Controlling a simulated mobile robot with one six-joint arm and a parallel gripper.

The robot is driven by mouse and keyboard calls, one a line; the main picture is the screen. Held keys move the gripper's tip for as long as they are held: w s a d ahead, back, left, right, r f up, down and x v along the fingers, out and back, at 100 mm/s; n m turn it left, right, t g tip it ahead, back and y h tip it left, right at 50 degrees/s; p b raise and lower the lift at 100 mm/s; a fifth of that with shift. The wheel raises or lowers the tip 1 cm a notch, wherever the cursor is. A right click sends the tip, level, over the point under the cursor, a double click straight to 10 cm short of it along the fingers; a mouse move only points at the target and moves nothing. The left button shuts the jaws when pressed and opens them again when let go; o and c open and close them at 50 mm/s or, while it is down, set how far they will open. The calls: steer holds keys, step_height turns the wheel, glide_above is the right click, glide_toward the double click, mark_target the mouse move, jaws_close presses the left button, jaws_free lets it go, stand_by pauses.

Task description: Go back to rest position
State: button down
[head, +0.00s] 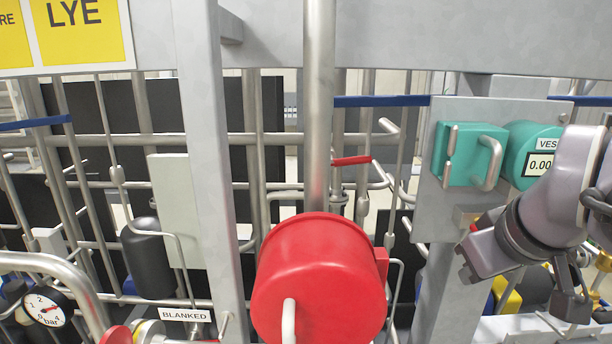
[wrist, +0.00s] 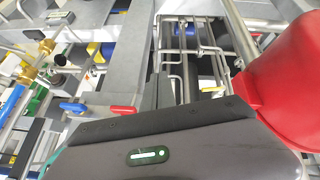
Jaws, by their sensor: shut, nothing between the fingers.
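My gripper (head: 466,250) is at the right of the head view, on the end of my grey arm, and it is shut and empty. It is in front of the grey post and below the teal box (head: 470,154). It is to the right of the large red round housing (head: 318,278), apart from it in the picture. In the wrist view, my gripper's dark body fills the lower middle, and the red housing (wrist: 290,80) shows close at the right edge.
Metal pipes and frame posts (head: 212,160) fill the left and middle. A teal round gauge with a display (head: 535,150) is near my arm. A pressure gauge (head: 44,307) and a "BLANKED" label (head: 185,314) are lower left. Blue and red handles (wrist: 72,107) show in the wrist view.

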steer(key=s+a+f+m+y+b, duration=0.1)
steer(key=s+a+f+b, duration=0.3)
steer(key=f+b, duration=0.4)
steer(key=s+a+f+m+y+b, duration=0.1)
steer(key=s+a+f+m+b, duration=0.2)
steer(key=f+b, duration=0.6)
steer(key=s+a+f+m+g+y+b, duration=0.1)
steer(key=s+a+f+b, duration=0.5)
steer(key=f, duration=2.1)
steer(key=a+m+b, duration=0.1)
steer(key=a+b, duration=0.1)
steer(key=b, duration=0.1)
steer(key=shift+s+m, duration=0.3)
steer(key=shift+s, duration=0.1)
